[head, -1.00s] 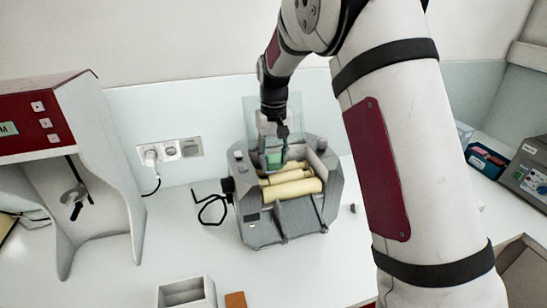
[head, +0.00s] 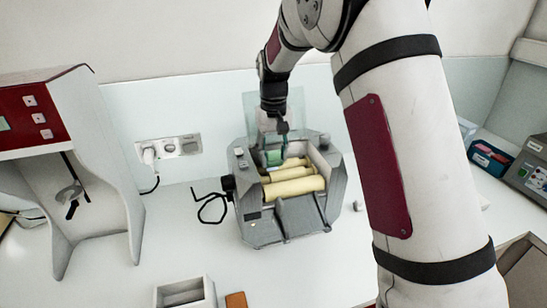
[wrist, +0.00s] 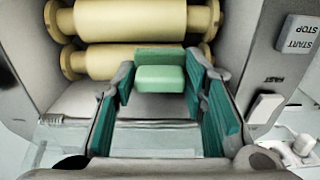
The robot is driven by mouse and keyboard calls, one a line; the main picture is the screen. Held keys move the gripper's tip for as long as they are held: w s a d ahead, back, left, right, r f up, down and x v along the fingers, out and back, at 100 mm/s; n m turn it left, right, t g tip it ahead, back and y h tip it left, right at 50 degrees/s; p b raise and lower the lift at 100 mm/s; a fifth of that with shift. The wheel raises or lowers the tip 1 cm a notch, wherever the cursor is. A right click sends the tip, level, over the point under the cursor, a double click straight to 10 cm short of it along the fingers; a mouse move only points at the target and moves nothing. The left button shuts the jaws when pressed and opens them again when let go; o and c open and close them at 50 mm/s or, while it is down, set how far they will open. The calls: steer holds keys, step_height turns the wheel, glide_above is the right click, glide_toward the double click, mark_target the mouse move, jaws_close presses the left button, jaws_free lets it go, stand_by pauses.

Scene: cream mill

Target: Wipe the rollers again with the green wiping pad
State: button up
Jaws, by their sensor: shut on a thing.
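The cream rollers (head: 292,187) lie side by side in the grey mill (head: 285,222) on the bench. In the wrist view, two cream rollers (wrist: 130,25) show at the top. The green wiping pad (wrist: 160,75) is between the fingertips of my gripper (wrist: 160,80), its far edge at the nearer roller; whether it touches cannot be told. My gripper is shut on the pad. In the head view, my gripper (head: 277,140) reaches down to the back of the mill, and the pad (head: 274,158) shows just behind the rollers.
START and STOP buttons (wrist: 299,33) and a FAST rocker switch (wrist: 267,108) are on the mill's side in the wrist view. A clear panel (head: 254,110) stands behind the mill. A grey open box (head: 184,293) and brown block (head: 236,300) lie in front. A red-topped machine (head: 60,130) stands left.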

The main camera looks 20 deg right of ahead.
steer(key=shift+w+f, duration=0.1)
steer(key=shift+w, duration=0.25)
steer(key=shift+s+p, duration=0.65)
steer(key=shift+s, duration=0.55)
steer(key=shift+w+f+b, duration=0.2)
steer(key=shift+w+b, duration=0.75)
steer(key=shift+w, duration=0.2)
steer(key=shift+s+r+p, duration=0.1)
steer(key=shift+s+p, duration=0.75)
steer(key=shift+s, duration=0.35)
steer(key=shift+w+r, duration=0.15)
steer(key=shift+r, duration=3.95)
